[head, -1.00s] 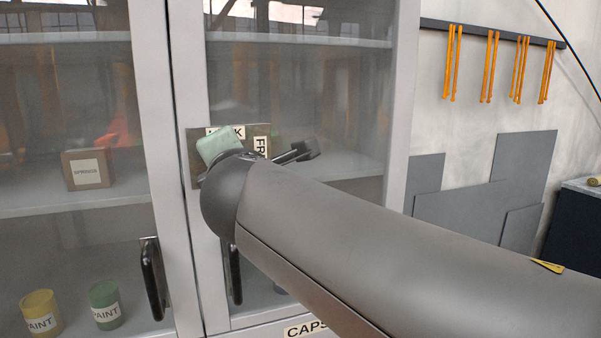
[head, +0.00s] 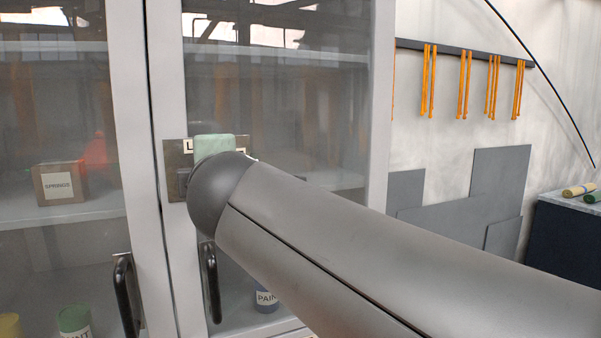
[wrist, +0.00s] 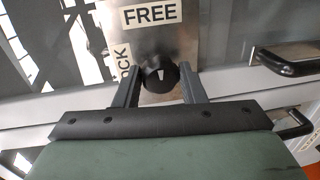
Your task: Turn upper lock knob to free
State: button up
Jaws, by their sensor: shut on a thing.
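The black lock knob (wrist: 160,76) sits on a metal plate (wrist: 185,45) in the wrist view, its white mark pointing up toward the FREE label (wrist: 151,14). The LOCK label (wrist: 121,62) is turned sideways at the left and partly hidden by a finger. My gripper (wrist: 159,82) has one finger on each side of the knob and is shut on it. In the head view, the plate (head: 175,180) shows on the right cabinet door, and my green gripper body (head: 214,147) and arm hide the knob and the FREE label.
Black door handles (head: 126,295) and (head: 210,282) stand out below the plate. Behind the glass are a box (head: 61,183) and paint cans (head: 74,321). Orange strips hang from a wall rail (head: 470,55), with grey panels (head: 498,178) lower down.

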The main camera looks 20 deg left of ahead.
jog(key=o, duration=1)
jog(key=shift+s, duration=0.1)
jog(key=v, duration=1.2)
